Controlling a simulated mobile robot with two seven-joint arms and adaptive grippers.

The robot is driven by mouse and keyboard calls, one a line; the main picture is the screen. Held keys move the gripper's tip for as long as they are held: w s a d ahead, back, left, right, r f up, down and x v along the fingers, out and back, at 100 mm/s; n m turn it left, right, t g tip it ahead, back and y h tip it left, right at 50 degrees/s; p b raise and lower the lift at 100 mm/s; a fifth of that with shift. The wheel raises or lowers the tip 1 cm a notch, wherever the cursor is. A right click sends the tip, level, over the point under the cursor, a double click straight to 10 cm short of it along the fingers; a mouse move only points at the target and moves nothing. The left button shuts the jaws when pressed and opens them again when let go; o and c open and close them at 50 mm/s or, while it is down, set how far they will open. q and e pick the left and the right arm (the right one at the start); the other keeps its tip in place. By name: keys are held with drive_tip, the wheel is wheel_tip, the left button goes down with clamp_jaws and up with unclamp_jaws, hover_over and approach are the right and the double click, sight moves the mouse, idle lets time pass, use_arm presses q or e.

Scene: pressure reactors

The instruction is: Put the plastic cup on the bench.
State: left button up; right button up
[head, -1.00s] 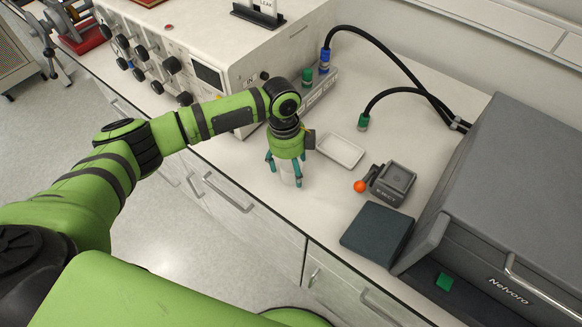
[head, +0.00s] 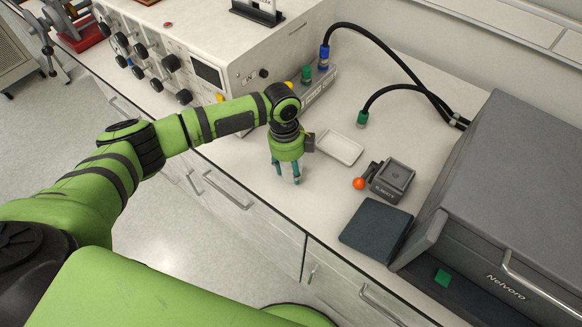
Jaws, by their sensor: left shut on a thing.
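My left gripper (head: 286,172) points straight down over the white bench (head: 240,160), close to its front edge. Its teal fingers are shut on the pale plastic cup (head: 287,168), which is mostly hidden between the fingers and under the green gripper body. The cup looks upright. I cannot tell whether its base touches the bench top. My right gripper is not in view.
A shallow white tray (head: 340,148) lies right of the gripper. A large grey machine (head: 500,190) fills the right. A control cabinet (head: 215,40) stands behind.

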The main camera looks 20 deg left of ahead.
use_arm(q)
drive_tip(key=r, duration=0.2)
drive_tip(key=r+b, duration=0.1)
drive_tip(key=r, duration=0.1)
drive_tip(key=shift+d+r+b, duration=0.1)
drive_tip(key=shift+d+b, duration=0.2)
drive_tip(key=shift+d, duration=0.1)
drive_tip(key=s+d+r+b, duration=0.3)
drive_tip(key=d+r, duration=0.3)
drive_tip(key=d, duration=0.4)
drive_tip(key=s+a+r+n+t, duration=0.1)
drive_tip(key=s+a+r+n, duration=0.1)
drive_tip(key=a+n, duration=0.5)
drive_tip(key=s+a+r+n+t+y, duration=0.1)
drive_tip(key=s+a+n, duration=0.3)
drive_tip(key=a+n, duration=0.4)
drive_tip(key=shift+r+n, duration=0.55)
drive_tip(key=shift+n, duration=2.95)
drive_tip(key=shift+d, duration=0.15)
